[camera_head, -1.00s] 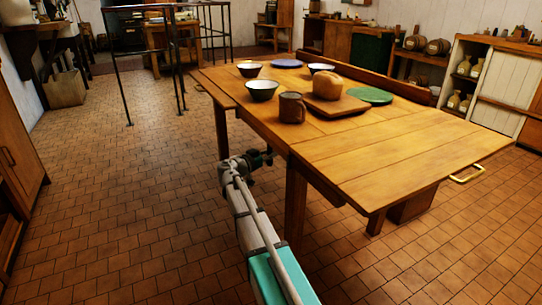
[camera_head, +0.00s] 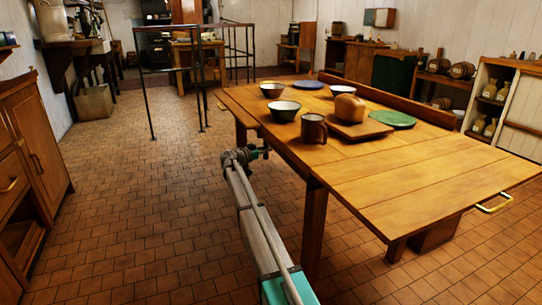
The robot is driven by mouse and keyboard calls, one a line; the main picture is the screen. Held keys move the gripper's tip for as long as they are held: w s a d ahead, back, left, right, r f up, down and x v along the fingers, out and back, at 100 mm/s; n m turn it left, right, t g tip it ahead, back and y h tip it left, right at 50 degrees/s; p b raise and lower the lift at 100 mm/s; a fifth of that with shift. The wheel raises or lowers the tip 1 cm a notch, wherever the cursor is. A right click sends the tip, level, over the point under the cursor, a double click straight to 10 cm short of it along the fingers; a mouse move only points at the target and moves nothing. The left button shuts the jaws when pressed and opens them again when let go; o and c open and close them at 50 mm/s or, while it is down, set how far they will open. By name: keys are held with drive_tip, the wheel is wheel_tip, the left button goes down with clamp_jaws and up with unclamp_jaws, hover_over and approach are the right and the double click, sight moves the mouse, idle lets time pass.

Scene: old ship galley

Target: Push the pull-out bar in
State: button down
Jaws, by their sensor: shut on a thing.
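A wooden table (camera_head: 356,165) stands at centre right. The pull-out bar cannot be clearly made out. A short wooden end (camera_head: 396,250) shows beneath the front of the top; I cannot tell whether it is the bar or a leg. A small wooden piece (camera_head: 221,106) juts out at the table's far left edge.
Bowls (camera_head: 285,110), a mug (camera_head: 313,128) and bread (camera_head: 350,107) on a board stand on the table. A black railing (camera_head: 150,100) stands behind, a cabinet (camera_head: 30,170) at left. The tiled floor (camera_head: 140,215) between is clear.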

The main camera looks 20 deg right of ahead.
drive_tip(key=shift+w+a, duration=0.1)
drive_tip(key=shift+w, duration=0.4)
drive_tip(key=shift+c, duration=2.3)
unclamp_jaws()
drive_tip(key=shift+s, duration=0.1)
drive_tip(key=shift+s+a, duration=0.15)
drive_tip(key=shift+a, duration=0.3)
drive_tip(key=v, duration=1.1)
